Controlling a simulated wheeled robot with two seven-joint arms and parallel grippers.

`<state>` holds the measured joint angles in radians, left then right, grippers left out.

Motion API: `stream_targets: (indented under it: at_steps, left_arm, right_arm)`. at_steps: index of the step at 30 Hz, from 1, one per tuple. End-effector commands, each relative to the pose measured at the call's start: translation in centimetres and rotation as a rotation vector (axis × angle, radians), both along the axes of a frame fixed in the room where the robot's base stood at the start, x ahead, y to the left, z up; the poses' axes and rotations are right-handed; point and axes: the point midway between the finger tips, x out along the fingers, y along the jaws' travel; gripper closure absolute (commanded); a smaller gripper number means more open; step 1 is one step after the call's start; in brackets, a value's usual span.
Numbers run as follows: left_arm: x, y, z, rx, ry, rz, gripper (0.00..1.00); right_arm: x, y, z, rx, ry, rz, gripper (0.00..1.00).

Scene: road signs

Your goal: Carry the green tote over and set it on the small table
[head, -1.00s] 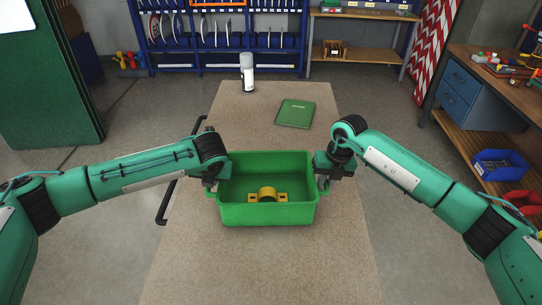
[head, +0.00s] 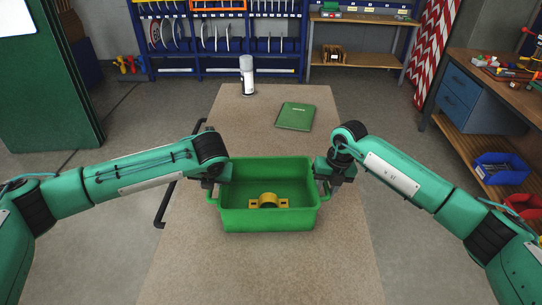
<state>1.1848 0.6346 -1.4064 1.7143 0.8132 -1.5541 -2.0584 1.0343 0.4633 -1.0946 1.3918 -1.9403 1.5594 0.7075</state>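The green tote (head: 267,219) stands upright over the near half of a light brown table (head: 300,275). I cannot tell if its base touches the tabletop. A yellow part (head: 267,201) with two side flanges lies inside it. My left gripper (head: 209,187) is at the tote's left handle and my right gripper (head: 324,187) is at its right handle. Both point down. The fingers are small and dark against the handles, so I cannot tell if they are shut on them. No separate small table is clearly identifiable.
A workbench (head: 478,120) is at the right, a green cabinet (head: 50,80) at the left. Grey floor is clear between.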

Motion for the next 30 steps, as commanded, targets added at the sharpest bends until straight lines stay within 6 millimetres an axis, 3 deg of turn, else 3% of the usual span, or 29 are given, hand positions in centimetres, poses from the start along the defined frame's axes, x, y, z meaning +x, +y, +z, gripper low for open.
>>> stream_targets:
  at_steps: [6, 14, 17, 30]
  left_arm:
    - [-1.2, -0.8, 3.1, -0.002, -0.003, -0.003, 0.64]
    - [-1.9, -1.1, 4.6, -0.001, -0.001, -0.001, 0.64]
    - [-1.9, -1.1, 4.7, 0.000, 0.000, 0.000, 0.64]
    - [-1.9, -1.1, 4.6, 0.000, 0.000, 0.000, 0.64]
  right_arm:
    - [0.0, 0.1, 0.0, 0.002, 0.000, 0.001, 0.64]
    - [0.0, 0.0, 0.4, 0.002, -0.001, 0.001, 0.64]
    - [0.1, -0.2, 1.5, 0.001, -0.003, 0.001, 0.64]
    - [0.2, -1.8, 10.0, 0.001, -0.003, 0.000, 0.64]
